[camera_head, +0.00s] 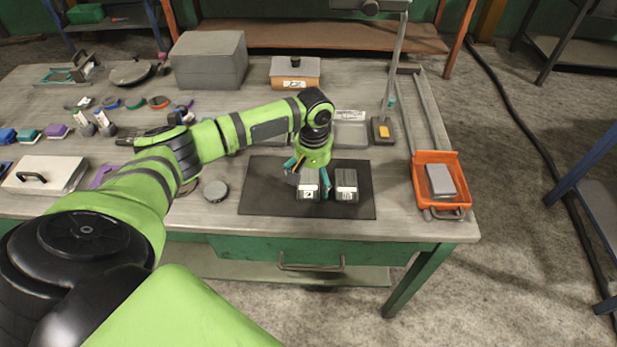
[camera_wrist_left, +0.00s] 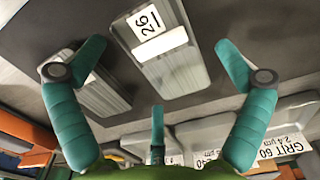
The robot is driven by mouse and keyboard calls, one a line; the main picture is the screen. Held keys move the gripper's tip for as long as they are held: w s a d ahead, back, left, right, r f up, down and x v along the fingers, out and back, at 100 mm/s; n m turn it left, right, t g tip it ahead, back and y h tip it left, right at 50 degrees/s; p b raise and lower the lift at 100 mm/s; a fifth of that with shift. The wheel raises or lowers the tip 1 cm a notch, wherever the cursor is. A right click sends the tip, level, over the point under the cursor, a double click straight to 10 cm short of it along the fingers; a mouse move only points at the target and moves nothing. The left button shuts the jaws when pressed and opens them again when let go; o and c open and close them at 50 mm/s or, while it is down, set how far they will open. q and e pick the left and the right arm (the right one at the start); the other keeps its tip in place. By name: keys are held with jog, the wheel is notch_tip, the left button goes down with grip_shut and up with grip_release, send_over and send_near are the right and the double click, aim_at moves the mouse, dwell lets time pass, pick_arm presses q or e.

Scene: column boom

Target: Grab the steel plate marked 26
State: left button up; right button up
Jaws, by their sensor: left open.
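The steel plate marked 26 (camera_wrist_left: 172,62) lies on the dark mat, its white label facing up, in the middle of the left wrist view. By its place it is the left of two grey plates in the head view (camera_head: 307,188). The second plate (camera_head: 347,186) lies just to its right; it also shows in the left wrist view (camera_wrist_left: 104,92), with its marking not readable. My left gripper (camera_head: 312,178) is open above the plate marked 26, its teal fingers spread to either side of it (camera_wrist_left: 163,62). Nothing is held. My right gripper is not in view.
The dark mat (camera_head: 265,196) lies near the bench's front edge. An orange tray (camera_head: 424,184) holding a grey block stands at the right. Grey trays with labels (camera_head: 350,134) sit behind the mat. A round grey disc (camera_head: 215,190) lies to its left.

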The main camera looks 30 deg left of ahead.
pick_arm(q)
jog(key=shift+s, duration=0.1)
jog(key=c, duration=1.7)
jog(key=shift+r, duration=0.2)
